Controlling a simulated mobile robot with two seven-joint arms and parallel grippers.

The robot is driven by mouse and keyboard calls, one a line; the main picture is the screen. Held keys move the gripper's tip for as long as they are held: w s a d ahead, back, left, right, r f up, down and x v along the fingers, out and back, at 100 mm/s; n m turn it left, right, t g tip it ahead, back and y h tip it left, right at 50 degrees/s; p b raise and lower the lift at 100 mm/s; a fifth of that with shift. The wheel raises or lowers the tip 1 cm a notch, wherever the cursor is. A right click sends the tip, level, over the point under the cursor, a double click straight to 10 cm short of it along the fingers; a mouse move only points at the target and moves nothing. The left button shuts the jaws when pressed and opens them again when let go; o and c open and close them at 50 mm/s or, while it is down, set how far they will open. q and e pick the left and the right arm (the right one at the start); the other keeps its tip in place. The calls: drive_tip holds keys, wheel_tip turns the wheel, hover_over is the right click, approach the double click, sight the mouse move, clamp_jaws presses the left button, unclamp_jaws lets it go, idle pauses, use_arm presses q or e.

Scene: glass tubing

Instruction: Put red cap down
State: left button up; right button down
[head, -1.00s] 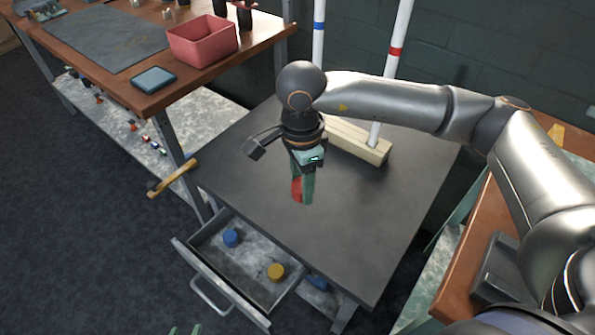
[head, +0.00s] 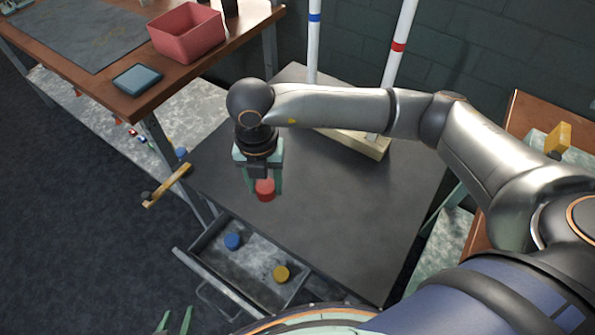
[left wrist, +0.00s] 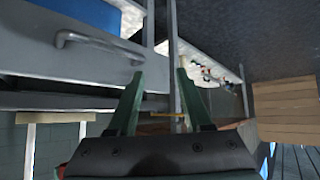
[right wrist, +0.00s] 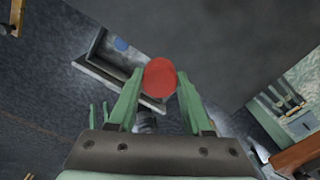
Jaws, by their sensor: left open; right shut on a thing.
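The red cap (head: 265,190) is between the fingertips of my right gripper (head: 264,188), over the left part of the dark grey tabletop (head: 340,205). In the right wrist view the round red cap (right wrist: 160,78) sits between the two green fingers. The gripper points down and is shut on the cap. I cannot tell whether the cap touches the tabletop. My left gripper (head: 175,320) is open and empty, low at the bottom edge of the head view. Its spread fingers also show in the left wrist view (left wrist: 158,85).
Below the tabletop's front edge an open drawer (head: 215,262) holds a blue cap (head: 233,241) and a yellow cap (head: 281,273). A wooden block (head: 365,146) with two upright white tubes stands at the back. The tabletop's middle and right are clear.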

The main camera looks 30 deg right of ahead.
drive_tip(key=shift+w+a+m, duration=0.15)
drive_tip(key=shift+m, duration=0.55)
drive_tip(key=shift+w+d+f, duration=0.15)
drive_tip(key=shift+w+d, duration=0.05)
drive_tip(key=w+d+f, duration=0.4)
drive_tip(key=w+d, duration=0.1)
drive_tip(key=d, duration=0.3)
hover_over(301, 180)
wheel_tip(301, 180, down, 6)
drive_tip(key=shift+s+a+r, duration=0.1)
drive_tip(key=shift+r, duration=0.15)
drive_tip(key=shift+f, duration=1.65)
drive_tip(key=shift+f, duration=0.1)
drive_tip(key=c, duration=0.8)
unclamp_jaws()
drive_tip(key=shift+f, duration=0.1)
drive_tip(key=o, duration=0.5)
